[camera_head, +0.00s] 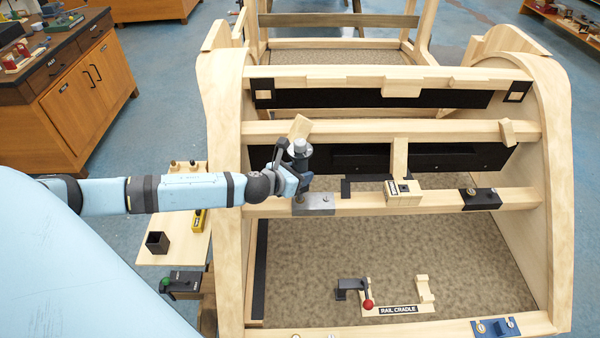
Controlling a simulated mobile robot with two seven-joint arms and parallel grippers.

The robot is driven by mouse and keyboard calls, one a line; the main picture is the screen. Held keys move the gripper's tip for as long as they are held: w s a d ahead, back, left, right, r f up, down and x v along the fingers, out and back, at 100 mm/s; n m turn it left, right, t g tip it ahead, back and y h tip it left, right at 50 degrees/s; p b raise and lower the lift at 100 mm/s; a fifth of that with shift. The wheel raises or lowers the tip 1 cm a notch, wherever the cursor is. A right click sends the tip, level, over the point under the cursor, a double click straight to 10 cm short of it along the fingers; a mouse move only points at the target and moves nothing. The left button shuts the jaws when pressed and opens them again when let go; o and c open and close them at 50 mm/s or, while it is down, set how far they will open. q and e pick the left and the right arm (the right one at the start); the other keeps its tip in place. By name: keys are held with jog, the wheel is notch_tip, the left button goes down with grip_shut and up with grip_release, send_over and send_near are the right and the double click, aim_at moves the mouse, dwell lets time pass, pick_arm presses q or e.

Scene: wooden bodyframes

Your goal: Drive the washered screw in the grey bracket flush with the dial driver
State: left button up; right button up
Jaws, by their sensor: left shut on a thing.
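The grey bracket (321,206) lies on the middle wooden rail, near the left bodyframe side. My left gripper (299,172) is shut on the dial driver (300,147), a dark grey tool with a pale round top. The driver stands about upright over the left end of the bracket. A small round part shows under the driver at the bracket; I cannot tell whether it is the driver's tip or the washered screw. The screw and its depth are not clearly visible. My right gripper is not in view.
Along the same rail are a light wooden block (404,193) and a black bracket (481,198). The rail cradle (398,309) with a red-knobbed clamp (353,289) is below. Curved wooden sides bound the frame.

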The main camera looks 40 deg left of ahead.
aim_at(293, 156)
pick_arm(q)
jog(key=shift+f, duration=0.1)
dwell(0.7)
jog(key=shift+w+r, duration=0.1)
jog(key=shift+r, duration=3.45)
